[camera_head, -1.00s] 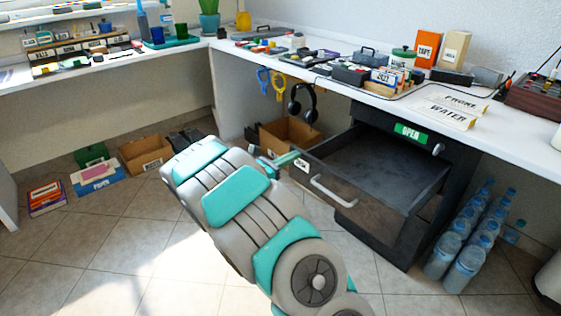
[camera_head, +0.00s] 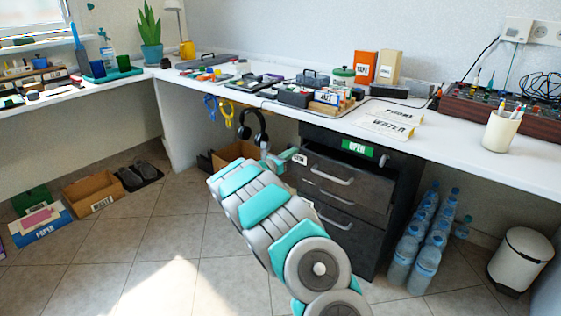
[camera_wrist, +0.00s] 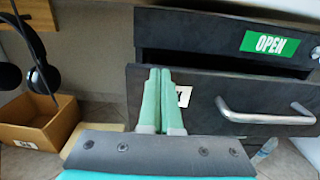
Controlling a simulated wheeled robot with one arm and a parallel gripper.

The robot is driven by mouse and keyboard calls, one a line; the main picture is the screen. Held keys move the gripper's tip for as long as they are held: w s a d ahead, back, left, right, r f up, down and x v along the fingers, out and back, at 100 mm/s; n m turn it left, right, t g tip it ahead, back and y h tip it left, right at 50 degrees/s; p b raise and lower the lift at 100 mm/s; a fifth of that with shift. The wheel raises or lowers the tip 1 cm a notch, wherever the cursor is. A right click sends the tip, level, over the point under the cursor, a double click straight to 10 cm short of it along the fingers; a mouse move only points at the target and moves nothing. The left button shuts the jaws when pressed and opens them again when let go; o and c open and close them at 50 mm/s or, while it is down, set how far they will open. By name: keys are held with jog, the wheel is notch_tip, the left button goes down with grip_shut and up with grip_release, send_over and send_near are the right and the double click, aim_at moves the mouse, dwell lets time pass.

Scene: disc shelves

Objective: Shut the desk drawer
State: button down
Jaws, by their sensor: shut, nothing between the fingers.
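The dark desk drawer (camera_head: 365,198) is the top one of the grey cabinet under the desk, with a silver handle (camera_head: 328,177). It stands slightly out, with a dark gap above its front in the wrist view. The drawer front also shows in the wrist view (camera_wrist: 205,85), with its handle (camera_wrist: 265,114) to the right. My gripper (camera_head: 290,156) is at the left end of the drawer front. In the wrist view its green fingers (camera_wrist: 159,100) are together and partly hide a white label. Whether the fingertips touch the front I cannot tell.
A green OPEN sign (camera_head: 357,148) is on the cabinet above the drawer. Water bottles (camera_head: 424,240) stand right of the cabinet. Headphones (camera_head: 252,125) hang left of it, above a cardboard box (camera_wrist: 35,125). A white bin (camera_head: 521,259) stands at right.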

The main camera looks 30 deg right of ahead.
jog(key=shift+x, duration=1.75)
jog(key=shift+a, duration=0.1)
